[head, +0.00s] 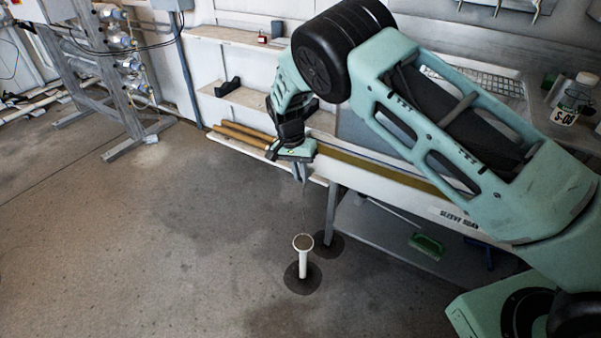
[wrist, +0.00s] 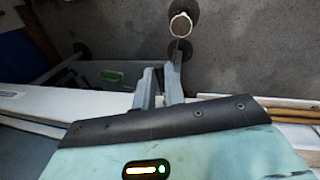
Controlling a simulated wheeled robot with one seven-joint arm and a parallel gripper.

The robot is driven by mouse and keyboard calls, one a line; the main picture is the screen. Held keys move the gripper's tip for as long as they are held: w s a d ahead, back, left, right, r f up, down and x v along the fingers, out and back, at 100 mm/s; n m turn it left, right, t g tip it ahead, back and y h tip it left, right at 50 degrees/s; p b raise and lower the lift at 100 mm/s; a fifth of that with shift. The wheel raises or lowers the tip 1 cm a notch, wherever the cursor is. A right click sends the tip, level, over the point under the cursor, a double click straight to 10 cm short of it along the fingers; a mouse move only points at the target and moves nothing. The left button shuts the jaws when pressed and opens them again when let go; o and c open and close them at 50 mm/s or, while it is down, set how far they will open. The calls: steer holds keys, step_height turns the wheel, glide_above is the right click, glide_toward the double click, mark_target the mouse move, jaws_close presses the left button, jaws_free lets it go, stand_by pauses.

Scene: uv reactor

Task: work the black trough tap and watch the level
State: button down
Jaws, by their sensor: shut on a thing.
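The long white trough (head: 400,192), marked SLEEVE SOAK, runs along the bench front. My gripper (head: 301,172) is at its left end, fingers pointing down. In the wrist view the two grey fingers (wrist: 159,88) are close together around a small dark piece, the black tap (wrist: 158,77); the fingers hide most of it, and its handle angle cannot be read. A thin line like a stream hangs below the fingers toward a white standpipe (head: 303,262) in the floor. Its round mouth also shows in the wrist view (wrist: 180,26). The water level inside the trough cannot be made out.
Brownish rods (head: 240,138) lie on a low white ledge beyond my gripper. A white bottle (head: 572,100) stands at the right. The floor at left is open.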

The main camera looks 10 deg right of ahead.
steer(key=c, duration=1.7)
jaws_free()
steer(key=shift+c, duration=0.2)
steer(key=shift+r, duration=0.15)
step_height(320, 180, up, 17)
steer(key=w+a, duration=0.2)
steer(key=shift+a+p, duration=0.35)
